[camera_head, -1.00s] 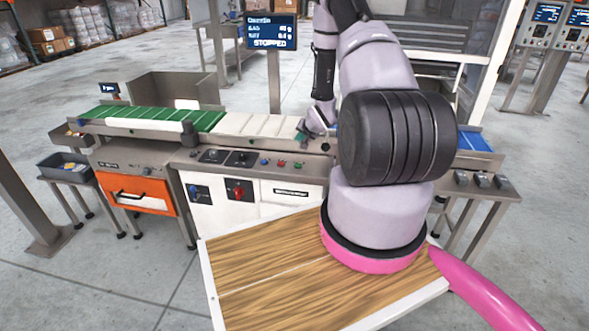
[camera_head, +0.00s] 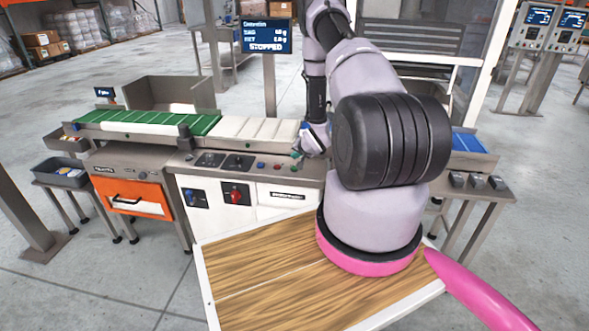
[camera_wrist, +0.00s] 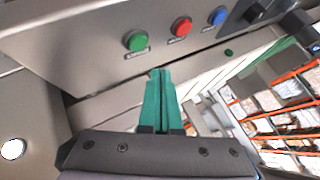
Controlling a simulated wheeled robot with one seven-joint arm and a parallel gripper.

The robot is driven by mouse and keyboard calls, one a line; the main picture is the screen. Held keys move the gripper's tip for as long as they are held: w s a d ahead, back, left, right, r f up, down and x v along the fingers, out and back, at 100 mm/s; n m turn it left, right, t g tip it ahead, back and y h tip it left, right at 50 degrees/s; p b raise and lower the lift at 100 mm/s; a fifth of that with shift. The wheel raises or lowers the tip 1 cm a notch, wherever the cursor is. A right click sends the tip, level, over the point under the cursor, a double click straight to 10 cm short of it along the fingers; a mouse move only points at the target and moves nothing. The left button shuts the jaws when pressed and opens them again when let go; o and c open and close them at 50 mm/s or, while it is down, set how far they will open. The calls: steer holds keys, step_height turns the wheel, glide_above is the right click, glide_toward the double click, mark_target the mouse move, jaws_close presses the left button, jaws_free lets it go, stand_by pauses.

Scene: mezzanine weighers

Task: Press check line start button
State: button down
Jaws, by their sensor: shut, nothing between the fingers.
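The check line's control panel carries a row of round buttons: green (camera_wrist: 136,40), red (camera_wrist: 182,26) and blue (camera_wrist: 217,15) in the wrist view. The green one has a label beneath it, too blurred to read. My gripper (camera_wrist: 160,73) has teal fingers, shut together and empty. Its tips lie just below the green button in the wrist picture; I see a gap in the picture but cannot tell the depth. In the head view my gripper (camera_head: 297,153) is over the panel's right end, near the buttons. The screen (camera_head: 266,36) reads STOPPED.
The conveyor with green (camera_head: 150,122) and white (camera_head: 255,130) belts runs behind the panel. A red rotary switch (camera_head: 236,194) is on the white cabinet front. An orange drawer unit (camera_head: 130,195) stands left. A side table with small dark blocks (camera_head: 477,181) stands right.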

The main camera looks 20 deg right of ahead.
mark_target(295, 169)
steer(key=shift+f, duration=1.4)
stand_by(1.0)
steer(key=shift+f, duration=0.4)
